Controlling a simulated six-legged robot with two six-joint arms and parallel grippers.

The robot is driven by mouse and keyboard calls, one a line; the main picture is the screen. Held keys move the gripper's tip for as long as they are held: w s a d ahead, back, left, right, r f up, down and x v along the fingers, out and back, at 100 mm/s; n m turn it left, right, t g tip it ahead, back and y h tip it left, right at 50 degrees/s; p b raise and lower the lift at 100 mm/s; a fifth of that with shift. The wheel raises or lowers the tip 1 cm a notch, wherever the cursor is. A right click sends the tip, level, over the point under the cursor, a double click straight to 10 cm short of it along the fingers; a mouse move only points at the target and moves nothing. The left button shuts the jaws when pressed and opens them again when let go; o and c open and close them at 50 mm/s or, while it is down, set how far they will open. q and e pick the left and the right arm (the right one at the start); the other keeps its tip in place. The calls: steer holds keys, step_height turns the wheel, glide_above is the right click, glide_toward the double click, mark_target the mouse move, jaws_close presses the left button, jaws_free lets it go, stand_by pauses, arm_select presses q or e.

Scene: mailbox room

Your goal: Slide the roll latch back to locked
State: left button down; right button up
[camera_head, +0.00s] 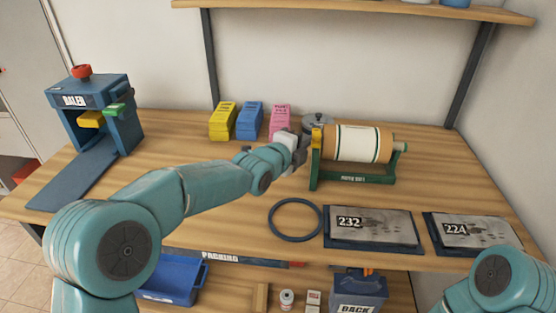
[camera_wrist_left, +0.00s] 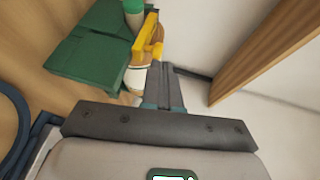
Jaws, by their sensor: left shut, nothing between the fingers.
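The paper roll (camera_head: 358,143) lies across a green stand (camera_head: 357,180) at the right back of the table. A yellow latch (camera_head: 317,138) sits at the left end of the stand. My left gripper (camera_head: 302,150) is shut and empty, just left of the latch. In the left wrist view, the shut fingers (camera_wrist_left: 162,85) point at the yellow latch (camera_wrist_left: 149,40), with the green stand (camera_wrist_left: 92,50) beside it. I cannot tell whether the fingertips touch the latch. My right gripper is out of view; only part of my right arm shows at the lower right.
Yellow (camera_head: 222,121), blue (camera_head: 249,120) and pink (camera_head: 280,120) stacks stand behind my left arm. A baler (camera_head: 100,115) stands at the left. A dark ring (camera_head: 295,218) and plates 232 (camera_head: 374,228) and 224 (camera_head: 475,232) lie along the front. A shelf (camera_head: 350,9) hangs above.

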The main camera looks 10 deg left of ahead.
arm_select(q)
steer(key=b+v, duration=0.2)
steer(key=v, duration=0.8)
steer(key=shift+s, duration=0.15)
